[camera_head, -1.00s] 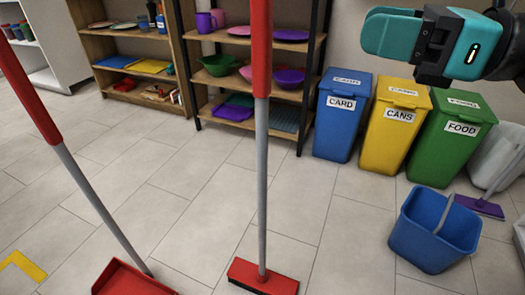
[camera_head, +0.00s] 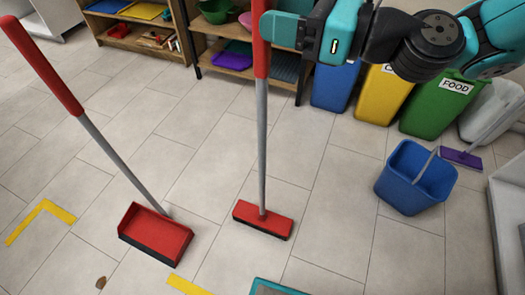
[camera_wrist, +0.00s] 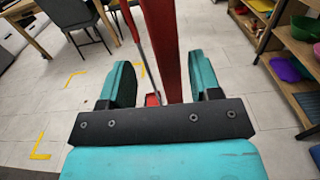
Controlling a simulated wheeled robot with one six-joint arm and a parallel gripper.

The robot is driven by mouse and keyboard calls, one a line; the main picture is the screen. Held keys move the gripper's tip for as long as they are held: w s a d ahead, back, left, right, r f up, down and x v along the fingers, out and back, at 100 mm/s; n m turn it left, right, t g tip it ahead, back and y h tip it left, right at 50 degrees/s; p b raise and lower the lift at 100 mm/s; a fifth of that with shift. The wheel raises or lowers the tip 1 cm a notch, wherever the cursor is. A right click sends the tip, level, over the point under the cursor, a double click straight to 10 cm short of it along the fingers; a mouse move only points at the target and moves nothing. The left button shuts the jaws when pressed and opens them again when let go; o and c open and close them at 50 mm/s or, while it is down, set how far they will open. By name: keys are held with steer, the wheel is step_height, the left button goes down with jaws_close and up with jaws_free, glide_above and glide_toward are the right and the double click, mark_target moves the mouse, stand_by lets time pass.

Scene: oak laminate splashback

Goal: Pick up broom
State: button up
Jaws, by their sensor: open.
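The broom stands upright in the head view, with a red handle grip (camera_head: 262,50), a grey pole (camera_head: 262,140) and a red head (camera_head: 263,219) on the floor. My teal gripper (camera_head: 283,30) is at the upper part of the red grip, reaching in from the right. In the wrist view the red broom handle (camera_wrist: 164,45) shows between the two open fingers of my gripper (camera_wrist: 158,78), with gaps visible on both sides. The lower handle is hidden behind the gripper's black palm there.
A long-handled red dustpan (camera_head: 156,235) stands left of the broom. A blue bucket (camera_head: 416,178) and a purple mop head (camera_head: 460,158) are at right. Blue, yellow and green bins (camera_head: 437,108) and shelves stand behind. A brown lump (camera_head: 101,282) lies on the tiles.

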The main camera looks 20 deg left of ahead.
steer(key=a, duration=0.1)
steer(key=a+b, duration=0.1)
steer(key=a, duration=0.1)
steer(key=w+a, duration=0.1)
steer(key=a, duration=0.1)
steer(key=shift+w+a+f, duration=0.1)
steer(key=shift+a+f, duration=0.15)
steer(key=shift+f, duration=0.1)
steer(key=shift+c, duration=0.4)
jaws_close()
stand_by(0.7)
steer(key=shift+r, duration=0.1)
